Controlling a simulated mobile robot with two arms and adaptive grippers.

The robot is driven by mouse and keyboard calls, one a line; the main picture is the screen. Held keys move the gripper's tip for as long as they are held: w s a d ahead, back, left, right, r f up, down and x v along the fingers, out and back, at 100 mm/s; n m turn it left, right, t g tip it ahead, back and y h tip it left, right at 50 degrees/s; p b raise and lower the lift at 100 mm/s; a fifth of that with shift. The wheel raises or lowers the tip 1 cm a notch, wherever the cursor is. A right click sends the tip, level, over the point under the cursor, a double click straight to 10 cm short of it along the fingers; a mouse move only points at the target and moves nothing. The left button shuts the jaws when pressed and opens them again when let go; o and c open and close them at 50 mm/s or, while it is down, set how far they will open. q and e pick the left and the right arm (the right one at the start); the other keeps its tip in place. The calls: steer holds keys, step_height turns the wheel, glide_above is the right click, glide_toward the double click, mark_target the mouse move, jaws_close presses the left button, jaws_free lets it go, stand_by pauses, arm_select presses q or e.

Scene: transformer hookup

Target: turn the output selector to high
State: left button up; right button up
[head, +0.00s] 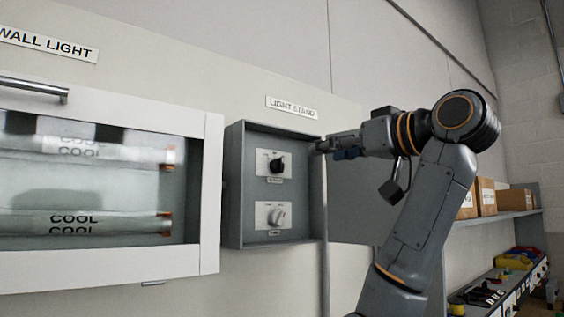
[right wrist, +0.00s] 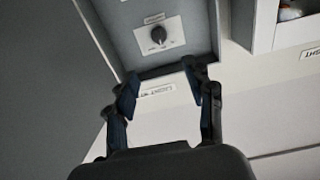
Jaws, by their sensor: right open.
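A grey open-fronted box (head: 234,190) on the wall, under a "LIGHT STAND" label, holds two knobs on pale plates. The upper knob (head: 277,165) is black; the lower knob (head: 277,217) is pale grey. Their small captions are too blurred to read, so I cannot tell which is the output selector. My right gripper (head: 326,147) is at the box's upper right edge, apart from both knobs. In the right wrist view my right gripper (right wrist: 164,88) is open and empty, with the dark knob (right wrist: 158,34) beyond its fingers. My left gripper is not in view.
A glass-fronted white cabinet (head: 211,200) with tubes marked "COOL" stands close left of the box. A vertical conduit (head: 325,270) runs below the box's right side. Shelves (head: 520,213) with cartons and coloured items are at far right.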

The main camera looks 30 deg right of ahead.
mark_target(282, 162)
steer(key=w+p, duration=0.2)
steer(key=w, duration=0.2)
steer(key=w+p, duration=0.2)
steer(key=w, duration=0.2)
steer(key=w+a+p, duration=0.1)
steer(key=w+p, duration=0.1)
steer(key=w, duration=0.2)
steer(key=shift+r+p, duration=0.15)
steer(key=shift+p, duration=0.15)
steer(key=shift+w, duration=0.75)
steer(key=shift+f, duration=0.2)
steer(key=shift+c, duration=0.2)
jaws_close()
